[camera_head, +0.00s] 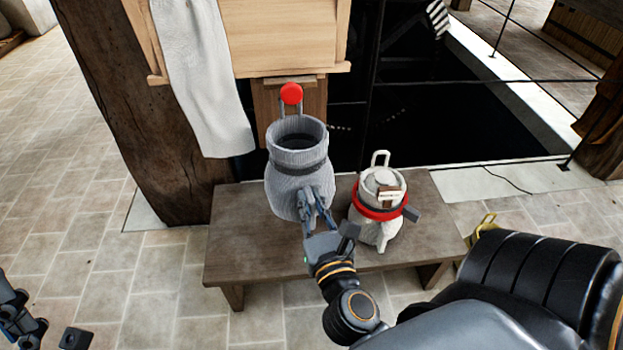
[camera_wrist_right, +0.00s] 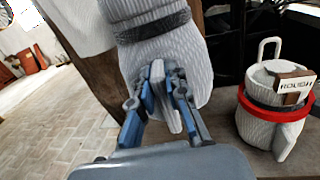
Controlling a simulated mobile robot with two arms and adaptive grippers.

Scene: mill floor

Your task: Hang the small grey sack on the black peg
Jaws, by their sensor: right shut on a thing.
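The grey ribbed sack (camera_head: 285,180), with a dark band and an open mouth, is upright in front of the wooden post. It also shows in the right wrist view (camera_wrist_right: 185,58). My right gripper (camera_head: 312,197) is shut on a pale tab on the sack's front. The sack's grey loop rises behind its mouth to a red ball-ended peg (camera_head: 291,93); I cannot tell whether the loop is around that peg. No peg that is clearly black shows. My left gripper (camera_head: 20,308) is partly in view at the lower left; its jaw opening is unclear.
A white sack (camera_head: 375,229) with a red ring, a loop and a "ROUGH" tag stands on the wooden bench (camera_head: 245,250), right of my right gripper. A pale cloth (camera_head: 205,80) hangs at the left beside a thick timber post (camera_head: 130,100). A dark pit (camera_head: 450,120) lies behind.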

